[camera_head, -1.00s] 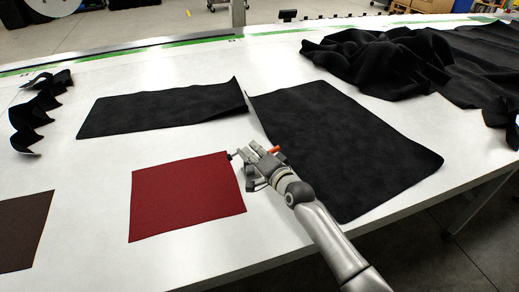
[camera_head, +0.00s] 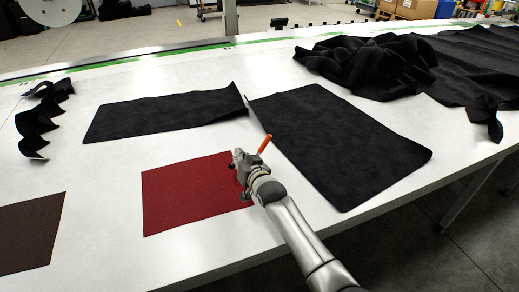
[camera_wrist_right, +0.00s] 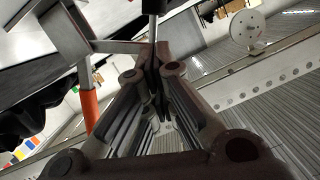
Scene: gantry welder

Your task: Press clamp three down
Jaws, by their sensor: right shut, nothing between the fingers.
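A toggle clamp with an orange handle (camera_head: 265,143) is at the right edge of the red cloth. The handle slants up behind my right gripper, and most of the clamp's body is hidden by it. My right gripper (camera_head: 240,161) is shut and empty, close beside the clamp and above the cloth's right edge. In the right wrist view the shut fingers (camera_wrist_right: 158,62) point at a dark rod and grey metal bars, with the orange handle (camera_wrist_right: 89,110) to their left. I cannot tell whether they touch. My left gripper is out of view.
The red cloth (camera_head: 185,195) lies flat on the white table (camera_head: 100,170). Flat black pieces (camera_head: 340,145) lie behind and to the right, with a crumpled black heap (camera_head: 370,65) farther back. A brown piece (camera_head: 28,230) lies at the left. The table's front edge is near my right arm.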

